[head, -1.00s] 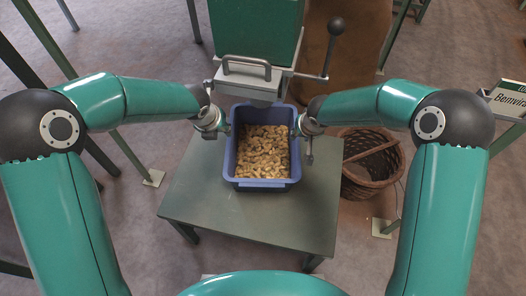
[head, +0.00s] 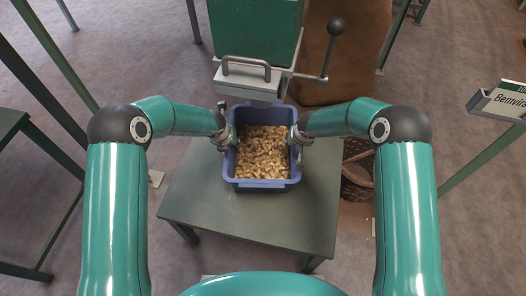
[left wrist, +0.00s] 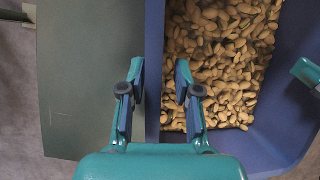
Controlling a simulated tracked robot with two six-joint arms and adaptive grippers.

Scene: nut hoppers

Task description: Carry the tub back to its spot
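The blue tub (head: 262,184), filled with nuts (head: 262,150), stands upright on the green table (head: 250,218), in front of the hopper. My left gripper (head: 231,136) is at the tub's left wall. In the left wrist view my left gripper (left wrist: 159,75) is open, with one finger outside the wall and one inside over the nuts, and a gap shows beside the wall. My right gripper (head: 298,135) is at the tub's right wall. Its fingers are too small and partly hidden to tell whether they are shut. A part of it shows at the right edge of the left wrist view.
The hopper (head: 255,30) with its grey handle and black-knobbed lever (head: 330,50) stands close behind the tub. A wicker basket (head: 356,180) is on the floor at right, partly behind my right arm. The table front is clear. Another table (head: 10,122) is at far left.

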